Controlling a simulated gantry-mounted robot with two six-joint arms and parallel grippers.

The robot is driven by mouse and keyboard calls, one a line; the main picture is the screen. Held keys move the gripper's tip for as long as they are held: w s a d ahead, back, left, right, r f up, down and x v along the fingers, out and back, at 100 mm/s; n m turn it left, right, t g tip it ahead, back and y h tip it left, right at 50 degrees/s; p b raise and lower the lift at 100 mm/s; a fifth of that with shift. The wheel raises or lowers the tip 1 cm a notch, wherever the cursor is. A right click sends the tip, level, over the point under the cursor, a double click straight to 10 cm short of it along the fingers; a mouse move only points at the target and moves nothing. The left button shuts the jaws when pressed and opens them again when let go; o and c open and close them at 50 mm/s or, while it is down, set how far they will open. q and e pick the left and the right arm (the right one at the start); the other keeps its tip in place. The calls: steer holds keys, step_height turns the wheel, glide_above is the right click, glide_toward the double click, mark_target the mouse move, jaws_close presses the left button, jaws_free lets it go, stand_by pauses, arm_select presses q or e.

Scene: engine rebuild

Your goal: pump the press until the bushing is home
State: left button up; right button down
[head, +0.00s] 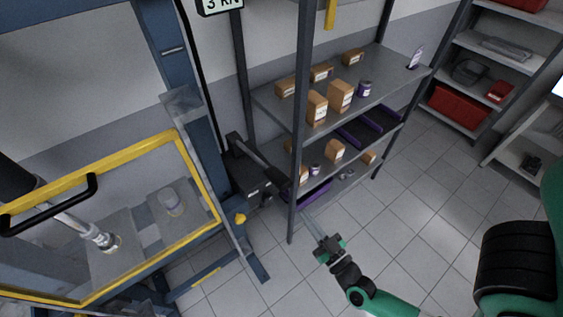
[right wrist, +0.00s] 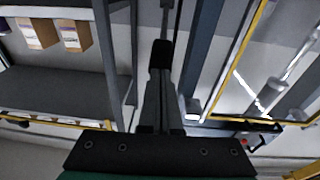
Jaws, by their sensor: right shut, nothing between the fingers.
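The press (head: 200,120) stands at the left with a blue frame and a yellow-edged guard (head: 110,160). Behind the guard, a shiny ram rod (head: 75,222) reaches down to a small brass-coloured ring at its tip; whether this is the bushing, and how deep it sits, I cannot tell. The pump (head: 250,180) is a dark box on the press's right side, with a black lever (head: 262,160). My right gripper (head: 312,222) is shut and empty, below and right of the lever's end. In the right wrist view its fingers (right wrist: 160,80) point towards the lever's black grip (right wrist: 162,55). My left gripper is out of view.
A shelf rack (head: 400,80) with cartons and purple trays stands close behind my right gripper; its front post (head: 298,130) is near the lever. A readout (head: 220,6) above shows 3 kN. Tiled floor (head: 400,210) at the right is clear.

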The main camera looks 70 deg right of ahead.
arm_select(q)
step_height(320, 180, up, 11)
steer(key=p, duration=0.8)
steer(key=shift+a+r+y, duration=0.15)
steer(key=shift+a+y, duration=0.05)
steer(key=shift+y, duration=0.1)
arm_select(e)
step_height(320, 180, up, 10)
steer(key=a+y, duration=0.1)
steer(key=shift+s+a+n, duration=0.2)
steer(key=shift+s+n, duration=0.1)
steer(key=shift+s, duration=0.15)
steer(key=shift+w, duration=0.1)
glide_above(289, 188)
steer(key=a, duration=0.1)
steer(key=shift+w+r, duration=0.3)
steer(key=shift+r, duration=0.15)
steer(key=f, duration=0.1)
steer(key=f+b, duration=0.1)
steer(key=s+f, duration=0.1)
steer(key=shift+a+f, duration=0.15)
steer(key=shift+a, duration=0.25)
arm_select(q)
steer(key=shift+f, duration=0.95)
arm_select(e)
steer(key=shift+s+f, duration=0.1)
steer(key=shift+f, duration=0.3)
